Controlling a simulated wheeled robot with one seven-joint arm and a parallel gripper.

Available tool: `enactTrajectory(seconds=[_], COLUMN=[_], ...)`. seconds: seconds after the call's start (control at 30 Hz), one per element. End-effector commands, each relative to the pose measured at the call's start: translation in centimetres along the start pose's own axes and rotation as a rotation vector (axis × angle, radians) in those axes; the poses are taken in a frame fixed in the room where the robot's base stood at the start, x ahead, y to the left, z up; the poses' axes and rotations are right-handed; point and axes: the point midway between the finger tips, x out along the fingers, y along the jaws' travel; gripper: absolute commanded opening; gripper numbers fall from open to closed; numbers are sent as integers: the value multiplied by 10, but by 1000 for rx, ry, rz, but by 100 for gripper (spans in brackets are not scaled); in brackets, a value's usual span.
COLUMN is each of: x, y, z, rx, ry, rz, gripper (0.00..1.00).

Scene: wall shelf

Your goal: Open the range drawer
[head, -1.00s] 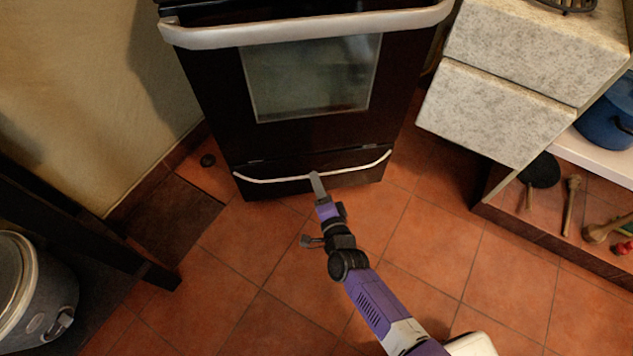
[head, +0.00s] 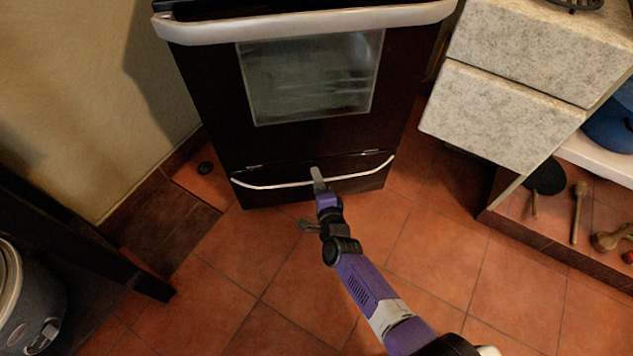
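The range (head: 210,100) is a dark oven with a glass window and a wide silver handle across its top. Its drawer (head: 290,196) is the low dark panel beneath the oven door, with a thin curved silver handle (head: 265,186). The drawer looks closed, flush with the front. My gripper (head: 317,181) is at the middle of the drawer handle, its fingers overlapping the bar in the head view. Seen from above and edge-on, the gap between the fingers does not show, and contact with the bar cannot be told.
Stone-fronted drawers (head: 495,112) stand at the right, above a low shelf with wooden utensils (head: 579,212). A dark table leg (head: 130,275) and a metal pot (head: 28,310) are at the left.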

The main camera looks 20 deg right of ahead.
Motion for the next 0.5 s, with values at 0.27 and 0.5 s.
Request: enactTrajectory(seconds=[0.27, 0.5], x=[0, 0], y=[0, 0], z=[0, 0], rx=[-1, -1], ry=[0, 0], rz=[0, 0], gripper=[20, 0])
